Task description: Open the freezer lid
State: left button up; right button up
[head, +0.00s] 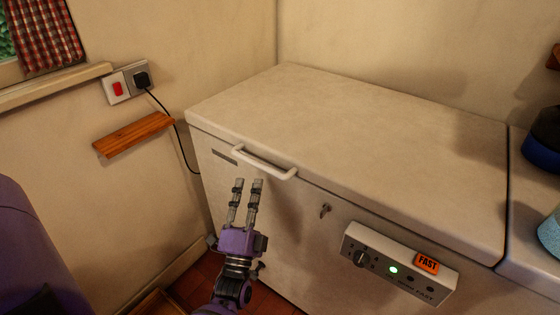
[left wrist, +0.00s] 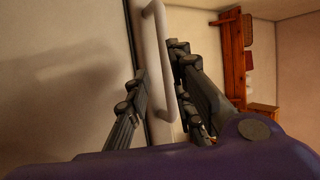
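The chest freezer's cream lid (head: 350,140) lies shut on the white body (head: 290,225). A white bar handle (head: 264,163) sits on the lid's front edge, towards its left end. My left gripper (head: 248,182) points up just below the handle, its two fingers apart and nothing between them in the head view. In the left wrist view the handle (left wrist: 157,62) runs between the lines of the two open fingers (left wrist: 157,70), beyond or level with their tips; contact cannot be told. My right gripper is out of view.
A control panel (head: 398,262) with a knob, a green light and an orange FAST tag is on the freezer front, beside a key (head: 325,210). A wooden wall shelf (head: 133,135) and a socket (head: 126,83) are at the left. The lid top is clear.

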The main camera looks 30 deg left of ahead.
aim_at(255, 161)
pick_arm(q)
jog(key=shift+m, duration=0.3)
jog(key=x, duration=0.3)
jog(key=p+x, duration=0.1)
jog(key=x, duration=0.3)
jog(key=shift+r, duration=0.45)
jog(key=shift+c, duration=0.5)
grip_shut()
